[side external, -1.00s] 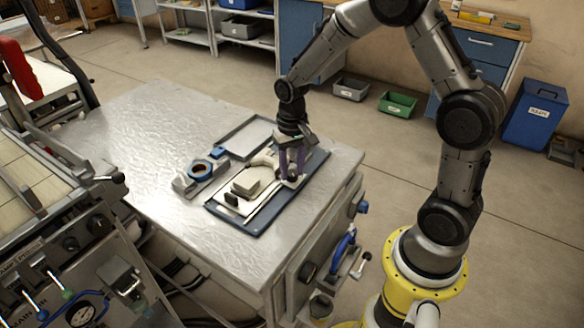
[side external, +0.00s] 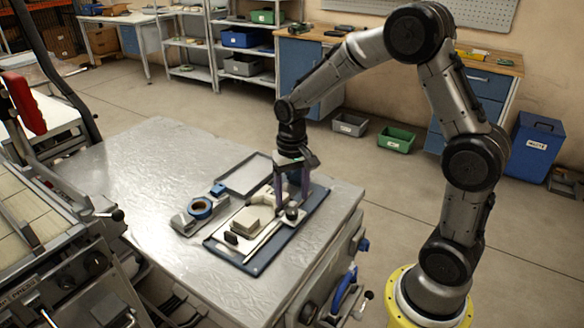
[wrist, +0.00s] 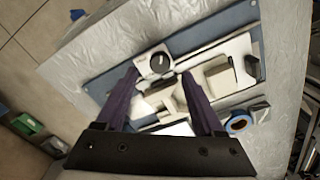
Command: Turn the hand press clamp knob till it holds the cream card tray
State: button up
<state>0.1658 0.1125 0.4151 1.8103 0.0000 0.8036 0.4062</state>
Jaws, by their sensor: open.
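The hand press has a dark blue base plate (side external: 318,200) on the metal table. A round dark clamp knob (side external: 291,213) stands at its right part and shows black on a pale mount in the wrist view (wrist: 162,62). The cream card tray (side external: 264,233) lies flat on the plate beside the knob, with a cream block on it. My gripper (side external: 291,203) points down over the knob. Its purple fingers are open, one on each side of the knob, and in the wrist view (wrist: 160,75) they appear apart from it. Whether the clamp touches the tray cannot be told.
A blue tape reel (side external: 201,208) on a grey dispenser sits left of the press. A grey shallow tray (side external: 245,174) lies behind it. The table's left part (side external: 140,160) is clear. A slanted machine (side external: 40,220) stands at the left.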

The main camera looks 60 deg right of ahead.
aim_at(291, 211)
notch_tip(291, 211, up, 10)
jog(key=shift+f, duration=0.15)
dwell(0.3)
jog(key=s+a+r+n+t, duration=0.2)
jog(key=s+a+r+t, duration=0.25)
jog(key=s+r, duration=0.5)
jog(key=s+a+f+n+t, duration=0.1)
jog(key=s+f+n, duration=0.3)
jog(key=s, duration=0.6)
jog(key=shift+s+a+f+n, duration=0.2)
jog(key=shift+a+f+n, duration=0.1)
jog(key=shift+f, duration=0.1)
